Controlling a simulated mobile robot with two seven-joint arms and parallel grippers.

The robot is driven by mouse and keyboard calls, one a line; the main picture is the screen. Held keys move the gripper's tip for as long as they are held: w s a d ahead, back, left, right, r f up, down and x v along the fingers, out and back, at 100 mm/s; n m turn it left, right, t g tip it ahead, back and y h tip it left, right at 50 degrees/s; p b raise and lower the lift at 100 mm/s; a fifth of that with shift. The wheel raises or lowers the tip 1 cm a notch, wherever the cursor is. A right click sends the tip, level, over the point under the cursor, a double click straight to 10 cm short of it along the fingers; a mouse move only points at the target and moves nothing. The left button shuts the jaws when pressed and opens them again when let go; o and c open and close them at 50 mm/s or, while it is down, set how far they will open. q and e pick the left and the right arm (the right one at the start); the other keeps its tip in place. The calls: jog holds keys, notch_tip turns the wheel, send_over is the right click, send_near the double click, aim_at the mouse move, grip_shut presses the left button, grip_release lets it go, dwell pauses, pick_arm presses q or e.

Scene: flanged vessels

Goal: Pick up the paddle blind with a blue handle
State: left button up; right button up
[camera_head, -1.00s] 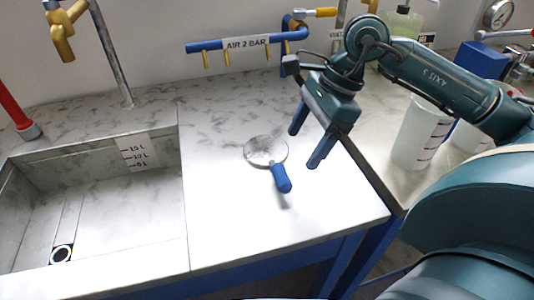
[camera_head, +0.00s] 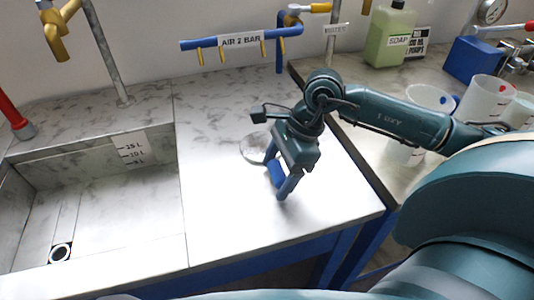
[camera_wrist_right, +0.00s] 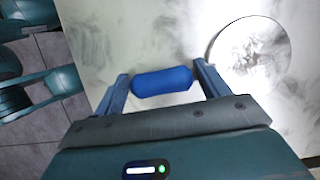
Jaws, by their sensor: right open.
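The paddle blind is a round metal disc with a blue handle, lying on the marbled worktop. In the head view its disc (camera_head: 256,148) shows to the left of my right gripper (camera_head: 277,177), which covers part of it. In the right wrist view the blue handle (camera_wrist_right: 162,81) lies between the tips of the two blue fingers of my right gripper (camera_wrist_right: 160,84), and the disc (camera_wrist_right: 250,55) is at the upper right. The jaws are open around the handle. Whether the fingers touch it I cannot tell. My left gripper is not in view.
A sink (camera_head: 100,180) is set in the worktop on the left. A blue air pipe (camera_head: 205,43) and yellow taps are along the back. A soap bottle (camera_head: 389,38), translucent beakers (camera_head: 485,98) and a blue box (camera_head: 472,60) stand on the right counter. The worktop's front edge is close.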

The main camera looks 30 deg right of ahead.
jog(key=shift+c, duration=0.5)
jog(key=shift+w+r, duration=0.1)
jog(key=c, duration=1.1)
